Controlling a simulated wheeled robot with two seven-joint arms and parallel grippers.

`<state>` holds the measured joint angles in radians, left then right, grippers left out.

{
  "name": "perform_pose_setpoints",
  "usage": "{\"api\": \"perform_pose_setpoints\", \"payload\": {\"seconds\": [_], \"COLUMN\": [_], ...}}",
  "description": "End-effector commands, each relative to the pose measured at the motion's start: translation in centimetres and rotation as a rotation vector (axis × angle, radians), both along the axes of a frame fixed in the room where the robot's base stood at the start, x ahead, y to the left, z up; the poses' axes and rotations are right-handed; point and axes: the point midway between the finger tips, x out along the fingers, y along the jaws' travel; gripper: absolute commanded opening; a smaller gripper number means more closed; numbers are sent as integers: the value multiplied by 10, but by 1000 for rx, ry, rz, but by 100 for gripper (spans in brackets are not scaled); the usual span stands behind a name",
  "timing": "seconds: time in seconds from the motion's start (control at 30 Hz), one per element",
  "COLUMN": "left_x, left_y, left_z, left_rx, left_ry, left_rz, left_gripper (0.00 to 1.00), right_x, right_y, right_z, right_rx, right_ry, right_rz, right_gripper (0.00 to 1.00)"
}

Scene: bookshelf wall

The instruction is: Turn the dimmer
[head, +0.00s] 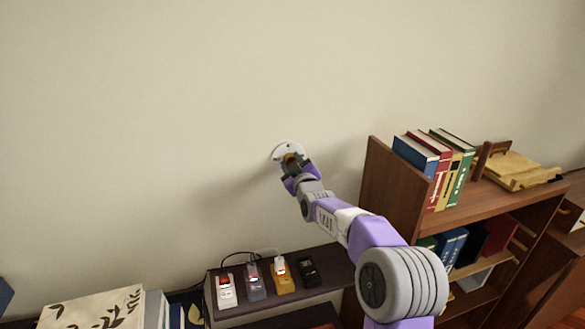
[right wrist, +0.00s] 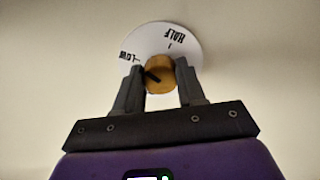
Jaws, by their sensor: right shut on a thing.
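The dimmer is a round white dial plate on the wall with a brass-coloured knob at its centre. In the head view the plate (head: 284,149) shows just above my right gripper (head: 291,163), which hides most of it. The knob (right wrist: 160,76) has a dark pointer mark aimed to the upper left, toward "LOW". My right gripper's fingers (right wrist: 160,84) are on both sides of the knob and shut on it. My left gripper is not in view.
A dark low shelf (head: 325,255) below holds several handheld devices, among them a yellow one (head: 283,276). A brown bookcase (head: 385,185) with books stands at the right. A patterned box (head: 95,308) is at the lower left. The wall around the dimmer is bare.

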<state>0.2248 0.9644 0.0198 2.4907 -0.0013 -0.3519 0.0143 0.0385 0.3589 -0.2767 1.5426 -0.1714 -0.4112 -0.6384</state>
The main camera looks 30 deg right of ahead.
Motion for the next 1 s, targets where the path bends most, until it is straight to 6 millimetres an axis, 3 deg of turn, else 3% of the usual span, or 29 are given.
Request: {"api": "perform_pose_setpoints", "payload": {"seconds": [0.4, 1.0], "left_x": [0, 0], "left_y": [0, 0], "left_z": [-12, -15], "left_rx": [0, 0], "left_ry": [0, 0], "left_rz": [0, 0], "left_gripper": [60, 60], "right_x": [0, 0], "right_y": [0, -1], "right_z": [-2, -1], "right_rx": [-261, -332], "right_ry": [65, 84], "right_rz": [1, -1], "right_gripper": [9, 9]}}
